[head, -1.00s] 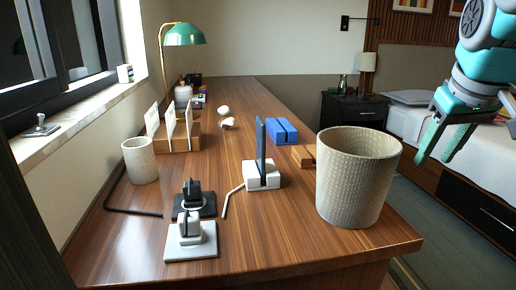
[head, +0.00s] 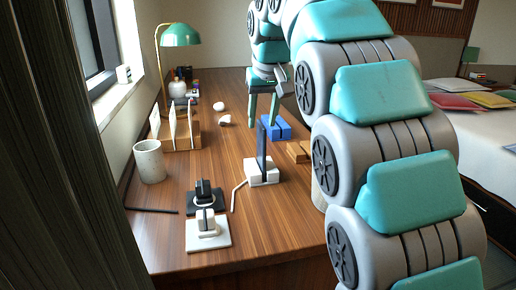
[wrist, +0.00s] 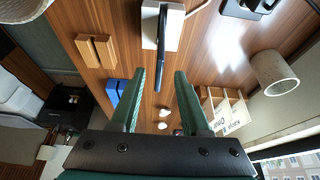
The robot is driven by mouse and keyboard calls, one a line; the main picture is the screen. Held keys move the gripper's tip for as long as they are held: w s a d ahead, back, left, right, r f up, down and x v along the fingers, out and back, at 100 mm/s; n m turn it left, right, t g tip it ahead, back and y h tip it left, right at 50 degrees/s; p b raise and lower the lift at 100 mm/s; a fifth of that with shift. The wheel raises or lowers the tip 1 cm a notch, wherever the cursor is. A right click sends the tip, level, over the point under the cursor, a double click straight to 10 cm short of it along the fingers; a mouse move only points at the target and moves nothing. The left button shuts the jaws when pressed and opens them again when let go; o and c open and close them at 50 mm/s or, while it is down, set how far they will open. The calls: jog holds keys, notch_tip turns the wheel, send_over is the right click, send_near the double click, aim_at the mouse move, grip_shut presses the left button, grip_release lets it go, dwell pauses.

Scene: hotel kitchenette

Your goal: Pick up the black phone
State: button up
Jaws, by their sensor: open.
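The black phone (head: 261,148) stands upright in a slot of a white stand (head: 262,174) on the wooden desk. In the wrist view the phone (wrist: 161,36) shows edge-on as a thin dark bar across the white stand (wrist: 176,22). My gripper (head: 263,118) is open and empty, with its fingers pointing down. In the head view it appears above and beyond the phone. In the wrist view the gap between the fingertips (wrist: 160,74) lines up with the phone's lower end; the fingers do not appear to touch it.
A blue slotted block (head: 277,125) and a wooden one (head: 298,151) sit right of the phone. A white charger (head: 207,231) and a black one (head: 204,200) stand in front. A cup (head: 149,162) and wooden letter holder (head: 183,138) are left. My arm mostly hides the woven basket.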

aim_at(260, 139)
jog(key=shift+p+x, duration=0.45)
jog(key=shift+x, duration=3.35)
jog(key=shift+w, duration=0.1)
jog(key=shift+r, duration=0.1)
jog(key=shift+c, duration=0.3)
grip_shut()
